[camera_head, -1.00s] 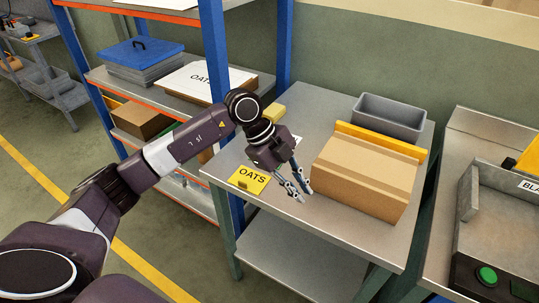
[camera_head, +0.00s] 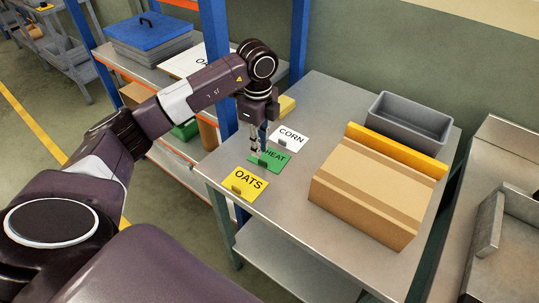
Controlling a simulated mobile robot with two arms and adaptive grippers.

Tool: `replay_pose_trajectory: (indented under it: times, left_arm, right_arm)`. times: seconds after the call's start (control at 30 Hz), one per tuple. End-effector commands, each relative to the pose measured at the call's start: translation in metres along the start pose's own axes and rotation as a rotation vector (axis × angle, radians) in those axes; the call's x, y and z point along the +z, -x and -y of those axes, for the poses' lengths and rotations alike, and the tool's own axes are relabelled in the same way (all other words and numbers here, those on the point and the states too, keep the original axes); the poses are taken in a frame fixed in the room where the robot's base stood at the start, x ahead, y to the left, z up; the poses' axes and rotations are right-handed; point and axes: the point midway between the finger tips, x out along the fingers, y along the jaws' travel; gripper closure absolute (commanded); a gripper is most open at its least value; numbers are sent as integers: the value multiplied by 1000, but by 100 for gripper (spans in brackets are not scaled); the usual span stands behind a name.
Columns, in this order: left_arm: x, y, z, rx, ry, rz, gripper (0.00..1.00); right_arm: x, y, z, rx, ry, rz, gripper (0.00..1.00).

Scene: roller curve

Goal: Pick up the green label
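The green label (camera_head: 276,159) lies flat on the grey metal table, between a yellow OATS label (camera_head: 246,183) and a white CORN label (camera_head: 289,137). Its visible letters read HEAT. A small tab stands on it. My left gripper (camera_head: 257,151) points down over the left part of the green label, its fingertips at or just above the tab. The fingers hide the label's left edge and first letter. They look close together from this side, so I cannot tell whether they grip the tab. My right gripper is not in view.
A cardboard box (camera_head: 365,197) stands on the table right of the labels, with a yellow strip (camera_head: 400,150) and a grey bin (camera_head: 410,122) behind it. A blue-posted shelf (camera_head: 215,60) stands close at left. The table's front (camera_head: 285,240) is clear.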

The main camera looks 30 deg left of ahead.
Motion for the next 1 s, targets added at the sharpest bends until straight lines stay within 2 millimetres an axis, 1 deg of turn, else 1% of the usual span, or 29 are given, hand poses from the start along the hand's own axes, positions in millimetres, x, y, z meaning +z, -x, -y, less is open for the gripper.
replay_pose_trajectory:
  times: [0.03,0.1,0.17,0.27,0.4,0.5,0.6,0.63,0.73,1.0]
  left_arm:
    - [0,-3,-1,2,-1,0,87]
    - [0,-12,-3,4,-2,-1,87]
    - [1,-22,-4,5,-1,0,87]
    - [0,-37,-3,3,-1,-2,87]
    - [1,-47,-2,0,-2,-1,87]
    - [1,-48,-2,-1,-2,-1,87]
    - [1,-48,-2,-1,-2,-1,87]
    - [1,-48,-2,-1,-2,-1,89]
    - [1,-48,-2,-1,-2,-1,100]
    - [1,-48,-2,-2,-2,-1,100]
  right_arm:
    - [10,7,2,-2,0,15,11]
    - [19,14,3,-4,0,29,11]
    - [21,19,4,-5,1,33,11]
    - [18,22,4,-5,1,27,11]
    - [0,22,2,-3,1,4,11]
    - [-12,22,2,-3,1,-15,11]
    - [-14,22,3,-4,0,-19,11]
    - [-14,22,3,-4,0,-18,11]
    - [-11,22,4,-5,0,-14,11]
    - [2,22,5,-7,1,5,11]
